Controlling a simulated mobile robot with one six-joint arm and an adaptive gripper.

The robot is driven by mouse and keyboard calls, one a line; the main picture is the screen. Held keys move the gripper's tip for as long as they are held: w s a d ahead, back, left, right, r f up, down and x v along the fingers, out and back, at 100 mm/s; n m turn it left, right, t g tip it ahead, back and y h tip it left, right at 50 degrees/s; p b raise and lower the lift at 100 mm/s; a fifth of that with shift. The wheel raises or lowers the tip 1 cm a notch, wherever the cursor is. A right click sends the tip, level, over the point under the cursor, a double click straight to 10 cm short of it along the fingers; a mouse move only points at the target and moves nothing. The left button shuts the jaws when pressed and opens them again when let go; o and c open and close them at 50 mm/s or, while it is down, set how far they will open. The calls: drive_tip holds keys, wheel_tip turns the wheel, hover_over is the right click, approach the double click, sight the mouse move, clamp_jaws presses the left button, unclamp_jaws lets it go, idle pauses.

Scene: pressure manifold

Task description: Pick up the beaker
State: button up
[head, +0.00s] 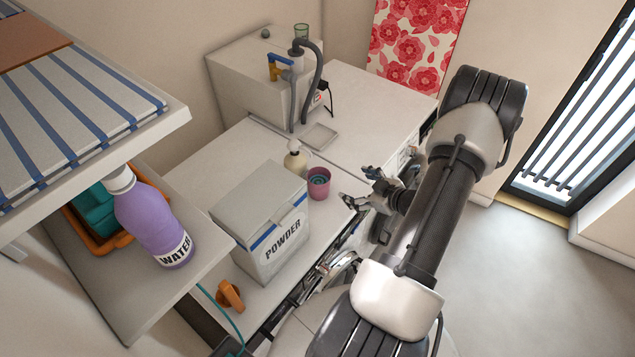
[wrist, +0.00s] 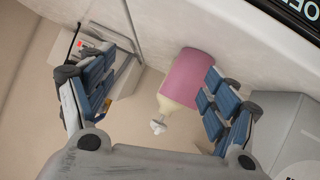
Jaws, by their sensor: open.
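A pink cup-shaped vessel (head: 319,184) with a teal inside stands upright on the white worktop. It fits a beaker best, though a small green glass (head: 301,30) on the white cabinet could also be one. My gripper (head: 356,187) is open and empty, just right of the pink vessel and apart from it. In the wrist view the pink vessel (wrist: 190,78) shows between the two blue-padded fingers of my gripper (wrist: 156,78), nearer the right finger, which covers part of its edge. Whether that finger touches it I cannot tell.
A cream pump bottle (head: 296,158) stands close behind the pink vessel. A large POWDER box (head: 262,220) stands to its left. A white cabinet (head: 262,80) with a grey hose is at the back. A shelf with a purple WATER bottle (head: 155,220) is at the left.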

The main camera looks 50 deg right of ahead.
drive_tip(key=s+a+f+m+t, duration=0.1)
drive_tip(key=s+a+f+t, duration=0.15)
drive_tip(key=s, duration=0.25)
drive_tip(key=m+t, duration=0.2)
drive_tip(key=t, duration=0.1)
approach(326, 193)
drive_tip(key=shift+h, duration=0.3)
drive_tip(key=w, duration=0.5)
drive_tip(key=shift+w+d+f+b, duration=0.2)
drive_tip(key=shift+d+f+b, duration=0.1)
drive_tip(key=shift+d+b, duration=0.1)
drive_tip(key=shift+w+d+b, duration=0.1)
drive_tip(key=shift+w+b, duration=0.25)
drive_tip(key=shift+w, duration=2.4)
drive_tip(key=shift+r, duration=0.1)
drive_tip(key=c, duration=1.2)
drive_tip(key=shift+c, duration=0.4)
drive_tip(key=shift+r, duration=0.1)
